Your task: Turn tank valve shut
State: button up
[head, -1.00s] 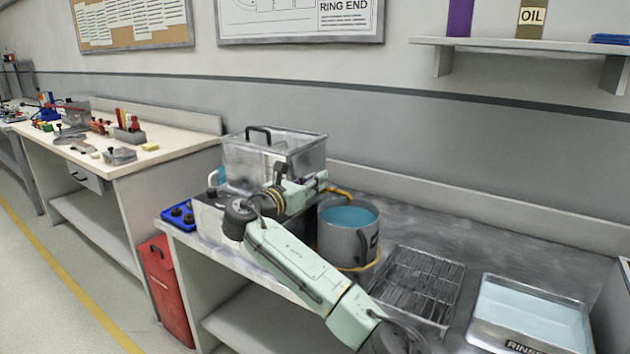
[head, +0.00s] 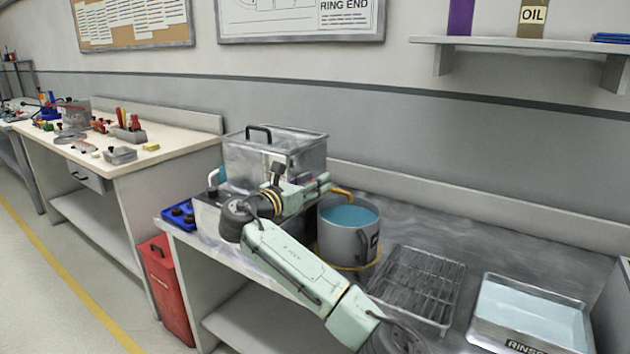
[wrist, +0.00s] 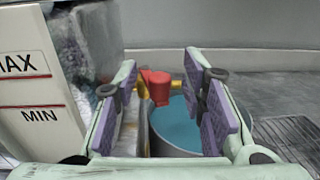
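The metal tank (head: 300,152) with a lid and black handle stands on a base unit on the bench. In the wrist view its white level panel (wrist: 28,82) shows MAX and MIN marks at the left. The red valve handle (wrist: 157,87) sits on a yellow outlet pipe (wrist: 139,88), over a pot of blue liquid (wrist: 175,125). My gripper (wrist: 160,66) is open, its purple-padded fingers on either side of the red handle in the picture. I cannot tell whether they touch it. In the head view my gripper (head: 318,184) is before the tank and hides the valve.
The grey pot (head: 345,238) stands below the outlet pipe. A wire rack (head: 418,285) and a rinse tray (head: 530,315) lie to the right. A blue tray with knobs (head: 178,216) is at the left bench edge. A red bin (head: 167,290) stands on the floor.

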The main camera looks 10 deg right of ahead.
jog(key=v, duration=1.1)
jog(key=shift+a, duration=0.1)
